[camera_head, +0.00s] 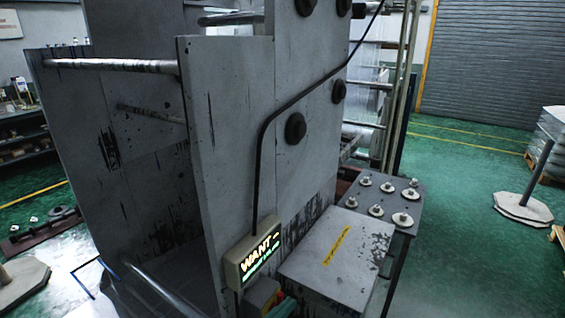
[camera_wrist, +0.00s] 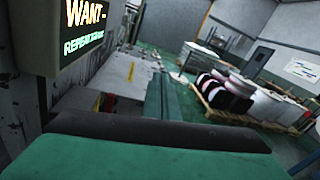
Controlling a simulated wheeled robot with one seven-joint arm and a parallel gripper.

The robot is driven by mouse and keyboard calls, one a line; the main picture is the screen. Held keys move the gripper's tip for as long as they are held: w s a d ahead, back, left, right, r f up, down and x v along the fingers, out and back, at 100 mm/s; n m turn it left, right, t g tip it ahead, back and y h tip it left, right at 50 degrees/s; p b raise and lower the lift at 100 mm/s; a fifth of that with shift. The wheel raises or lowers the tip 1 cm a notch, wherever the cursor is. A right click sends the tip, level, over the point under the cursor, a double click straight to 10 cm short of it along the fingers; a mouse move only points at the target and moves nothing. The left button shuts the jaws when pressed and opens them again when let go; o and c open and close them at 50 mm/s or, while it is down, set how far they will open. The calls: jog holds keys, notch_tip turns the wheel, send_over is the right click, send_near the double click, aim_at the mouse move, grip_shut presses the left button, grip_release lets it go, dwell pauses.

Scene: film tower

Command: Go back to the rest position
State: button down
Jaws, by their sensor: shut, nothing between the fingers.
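My gripper (camera_wrist: 158,125) shows in the wrist view as green and dark parts across the bottom and middle. It is shut with nothing held. A display box (camera_head: 251,252) with a lit sign reading "WANT –" and a green line below is fixed low on the tall grey machine panel (camera_head: 225,130). In the wrist view the display (camera_wrist: 85,22) is close at the upper left, just beyond my gripper. In the head view a small teal and orange shape shows at the bottom edge beside the display; I cannot tell if it is my gripper. No rest position is marked.
A grey cabinet top (camera_head: 335,255) with a yellow label stands right of the display. Behind it a dark table (camera_head: 393,190) holds several white knobs. A post on a base (camera_head: 523,209) stands at right. Rolls on pallets (camera_wrist: 225,92) show in the wrist view. Green floor (camera_head: 460,235) is clear.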

jog(key=s+d+n+t+h, duration=0.1)
jog(key=s+d+n+t, duration=0.2)
jog(key=s+n, duration=0.55)
jog(key=s+d+n+t+h, duration=0.1)
jog(key=s+d+n+t, duration=0.2)
jog(key=s+n, duration=0.5)
jog(key=s+a+f+n+g+y, duration=0.2)
jog(key=s+f+n+y, duration=0.4)
jog(key=n, duration=0.6)
jog(key=s+a+f+n+g+y, duration=0.2)
jog(key=s+a+f+n+y, duration=0.2)
jog(key=s+f+n+y, duration=0.3)
jog(key=s+f+n, duration=0.3)
jog(key=s+n, duration=0.2)
jog(key=n, duration=0.1)
